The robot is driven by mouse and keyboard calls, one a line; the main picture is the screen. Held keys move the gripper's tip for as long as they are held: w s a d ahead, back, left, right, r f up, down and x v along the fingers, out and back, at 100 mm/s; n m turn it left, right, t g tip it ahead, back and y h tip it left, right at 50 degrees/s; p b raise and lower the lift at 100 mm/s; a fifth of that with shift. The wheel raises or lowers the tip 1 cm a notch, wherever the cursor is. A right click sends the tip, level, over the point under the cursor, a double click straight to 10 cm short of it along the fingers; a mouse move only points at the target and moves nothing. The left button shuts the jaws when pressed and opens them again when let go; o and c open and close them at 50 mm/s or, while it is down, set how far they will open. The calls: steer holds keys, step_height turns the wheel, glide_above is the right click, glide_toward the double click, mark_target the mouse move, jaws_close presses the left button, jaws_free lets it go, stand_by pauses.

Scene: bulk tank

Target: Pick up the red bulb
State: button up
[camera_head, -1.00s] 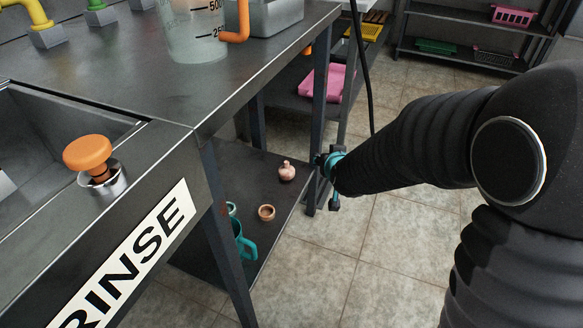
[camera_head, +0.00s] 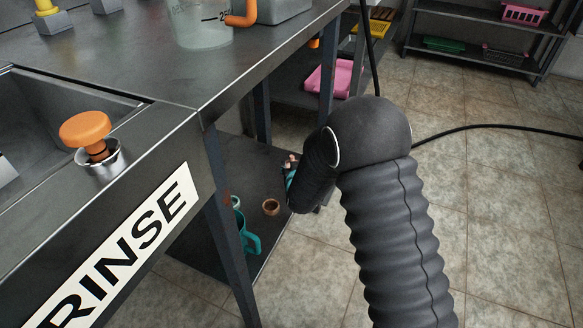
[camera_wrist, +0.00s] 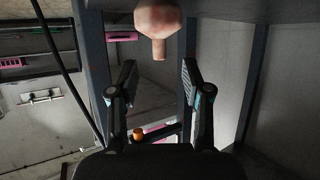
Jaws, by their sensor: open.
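The bulb (camera_head: 293,160), pale pinkish red, is on the dark lower shelf (camera_head: 262,168) under the steel counter. In the head view my arm hides most of it. In the wrist view the bulb (camera_wrist: 157,18) is at the top centre, its narrow neck toward the bottom of the picture. My gripper (camera_wrist: 158,78) is open and empty, with its two fingers spread left and right. The bulb shows past the fingertips, roughly centred between them, and I see no contact. In the head view my gripper (camera_head: 290,178) is mostly hidden behind my wrist.
A small brown cup (camera_head: 271,207) and a teal mug (camera_head: 248,238) stand on the lower shelf. A dark table leg (camera_head: 228,225) stands in front. The counter with the orange knob (camera_head: 86,131) is above. Tiled floor (camera_head: 490,190) is open at the right.

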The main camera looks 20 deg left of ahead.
mark_target(292, 160)
steer(key=shift+x, duration=3.5)
steer(key=shift+s+f, duration=0.1)
jaws_close()
